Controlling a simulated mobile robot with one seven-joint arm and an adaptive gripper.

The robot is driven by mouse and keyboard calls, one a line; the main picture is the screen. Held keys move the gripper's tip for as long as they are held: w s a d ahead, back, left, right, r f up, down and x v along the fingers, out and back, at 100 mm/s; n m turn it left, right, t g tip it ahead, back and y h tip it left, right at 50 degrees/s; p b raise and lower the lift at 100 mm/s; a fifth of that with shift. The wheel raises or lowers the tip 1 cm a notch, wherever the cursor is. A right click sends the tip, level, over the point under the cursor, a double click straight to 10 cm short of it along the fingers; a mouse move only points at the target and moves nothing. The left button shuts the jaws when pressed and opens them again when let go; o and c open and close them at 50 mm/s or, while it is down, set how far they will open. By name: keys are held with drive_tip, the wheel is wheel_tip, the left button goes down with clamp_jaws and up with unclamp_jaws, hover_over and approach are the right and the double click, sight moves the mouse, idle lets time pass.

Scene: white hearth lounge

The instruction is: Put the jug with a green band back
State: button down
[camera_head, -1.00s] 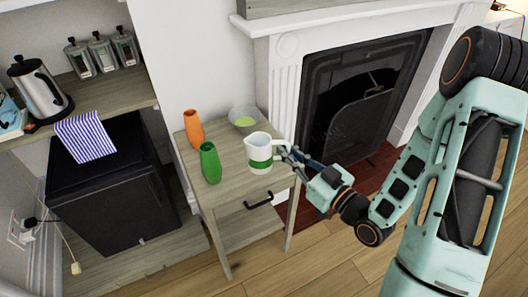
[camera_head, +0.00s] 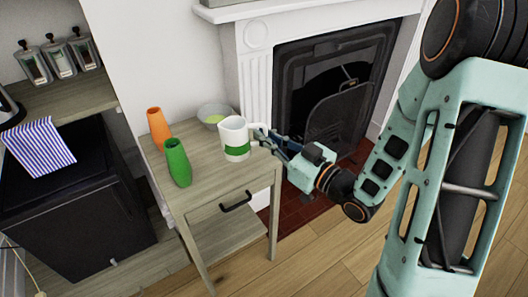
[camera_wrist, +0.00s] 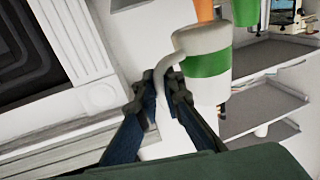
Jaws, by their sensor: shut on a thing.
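The white jug with a green band (camera_head: 235,138) is upright over the right part of the small wooden side table (camera_head: 207,187). My gripper (camera_head: 266,139) is to its right, shut on its handle. In the wrist view the jug (camera_wrist: 206,62) shows close up, with its handle between my fingertips (camera_wrist: 163,90). The jug appears a little above the tabletop, but the gap under its base is hard to judge.
A green vase (camera_head: 178,163) and an orange vase (camera_head: 158,129) stand on the table's left side. A grey bowl (camera_head: 214,114) with something green in it is behind the jug. The fireplace (camera_head: 335,95) is to the right. A black cabinet (camera_head: 75,205) is at left.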

drive_tip(key=b, duration=0.3)
drive_tip(key=shift+w+f, duration=0.35)
drive_tip(key=shift+w, duration=0.05)
drive_tip(key=w+f, duration=0.2)
drive_tip(key=w, duration=0.1)
drive_tip(key=w+f+b, duration=0.1)
drive_tip(key=w+f, duration=0.1)
drive_tip(key=w, duration=0.1)
drive_tip(key=w+f+b, duration=0.1)
drive_tip(key=w+f, duration=0.1)
drive_tip(key=shift+w+a+f, duration=0.15)
drive_tip(key=shift+w+f, duration=0.2)
drive_tip(key=shift+w, duration=0.05)
drive_tip(key=shift+w+f, duration=0.2)
drive_tip(key=shift+f, duration=0.1)
drive_tip(key=shift+w+f+b, duration=0.1)
drive_tip(key=shift+f+b, duration=0.75)
drive_tip(key=shift+f, duration=0.75)
drive_tip(key=shift+f, duration=0.15)
drive_tip(key=c, duration=2.1)
unclamp_jaws()
